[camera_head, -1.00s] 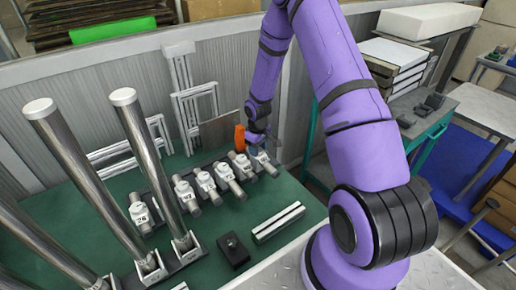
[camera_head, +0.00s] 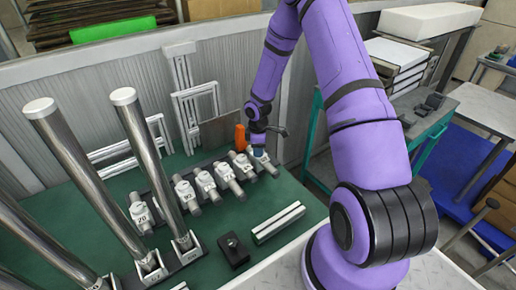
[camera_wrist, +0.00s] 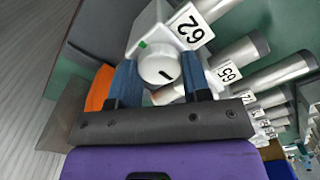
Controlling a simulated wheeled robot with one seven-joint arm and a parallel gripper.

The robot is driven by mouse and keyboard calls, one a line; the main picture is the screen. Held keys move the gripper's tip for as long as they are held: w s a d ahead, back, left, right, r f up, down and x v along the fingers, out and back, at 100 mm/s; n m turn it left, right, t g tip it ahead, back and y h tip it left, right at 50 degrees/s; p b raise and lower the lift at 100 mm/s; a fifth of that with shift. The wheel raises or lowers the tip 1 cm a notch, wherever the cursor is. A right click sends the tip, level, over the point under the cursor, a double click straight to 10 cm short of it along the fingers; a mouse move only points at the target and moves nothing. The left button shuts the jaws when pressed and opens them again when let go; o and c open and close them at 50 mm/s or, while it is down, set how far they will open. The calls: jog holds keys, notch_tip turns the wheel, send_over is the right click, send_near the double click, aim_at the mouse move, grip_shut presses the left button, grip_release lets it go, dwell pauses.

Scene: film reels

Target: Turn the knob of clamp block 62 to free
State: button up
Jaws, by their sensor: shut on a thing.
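Clamp block 62 (camera_wrist: 150,24) shows at the top of the wrist view, white with a "62" label and a green mark on its face. Its round white knob (camera_wrist: 159,68) carries a short black line, which points away from the green mark. My gripper (camera_wrist: 161,76) has its blue fingers on either side of the knob, shut on it. In the head view, my gripper (camera_head: 258,150) is over the far right end of the row of blocks, at block 62 (camera_head: 264,164), partly hiding it.
Other white clamp blocks stand in a row to the left, including block 65 (camera_wrist: 228,73). An orange object (camera_head: 240,137) is close beside my gripper. Tall metal tubes (camera_head: 155,160) rise at the left.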

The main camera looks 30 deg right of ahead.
dwell(0.5)
jog(key=o, duration=0.9)
notch_tip(320, 180, up, 11)
jog(key=shift+f, duration=0.1)
dwell(0.3)
